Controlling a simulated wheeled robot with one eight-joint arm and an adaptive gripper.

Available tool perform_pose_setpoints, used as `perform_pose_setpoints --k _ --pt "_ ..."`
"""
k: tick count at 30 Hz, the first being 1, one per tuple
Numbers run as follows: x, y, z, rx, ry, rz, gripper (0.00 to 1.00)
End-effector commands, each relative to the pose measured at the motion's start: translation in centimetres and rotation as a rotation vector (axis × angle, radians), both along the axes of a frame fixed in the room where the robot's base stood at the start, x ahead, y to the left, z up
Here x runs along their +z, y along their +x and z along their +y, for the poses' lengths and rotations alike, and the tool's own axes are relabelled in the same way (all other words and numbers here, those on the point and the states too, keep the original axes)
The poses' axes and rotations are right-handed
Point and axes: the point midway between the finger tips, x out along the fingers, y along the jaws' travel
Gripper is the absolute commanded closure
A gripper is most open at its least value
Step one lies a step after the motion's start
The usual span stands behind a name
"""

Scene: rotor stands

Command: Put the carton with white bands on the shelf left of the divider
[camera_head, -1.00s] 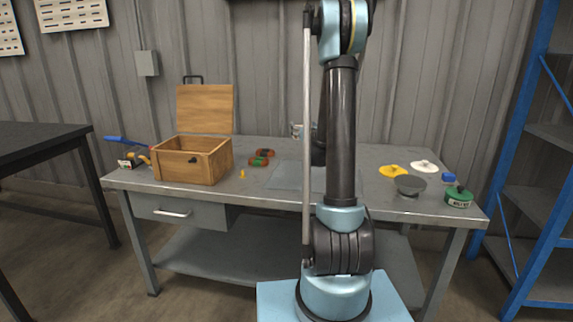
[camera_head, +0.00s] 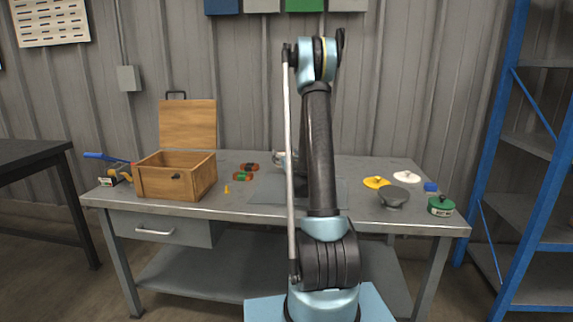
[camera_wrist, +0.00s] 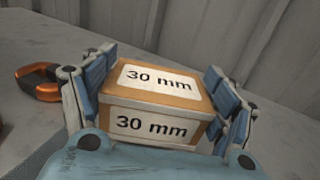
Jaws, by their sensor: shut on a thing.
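A brown carton (camera_wrist: 160,97) with white bands marked "30 mm" on its top and front is between the blue-grey fingers of my gripper (camera_wrist: 158,95) in the wrist view. My gripper is shut on it, with a finger against each side. In the head view my arm hides most of the gripper, and the carton cannot be made out. A blue-framed rack with grey shelves (camera_head: 507,215) stands at the right. No divider can be made out on it, and it is cut off by the picture edge.
The grey workbench (camera_head: 130,203) bears an open wooden box (camera_head: 168,183), orange and green items (camera_head: 244,174), a yellow disc (camera_head: 376,182), a white disc (camera_head: 406,176), a grey dish (camera_head: 393,196) and a green tin (camera_head: 440,206). Coloured bins (camera_head: 305,5) show along the top.

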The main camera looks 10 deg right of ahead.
Motion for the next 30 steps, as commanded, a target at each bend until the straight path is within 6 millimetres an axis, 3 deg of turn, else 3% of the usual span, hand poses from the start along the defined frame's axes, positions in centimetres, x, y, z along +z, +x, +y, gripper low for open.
perform_pose_setpoints --k 7,17,18,21,30 --pt "-2.5 0.1 0.0 0.000 0.000 0.000 0.51" --pt "-3.1 0.0 -0.1 -0.001 0.000 0.001 0.51" --pt "-3.1 0.0 -0.1 -0.001 0.000 0.001 0.19" --pt "-3.1 0.0 -0.1 -0.001 0.000 0.001 0.01" --pt "-3.1 0.0 -0.2 -0.002 0.000 0.001 0.01"
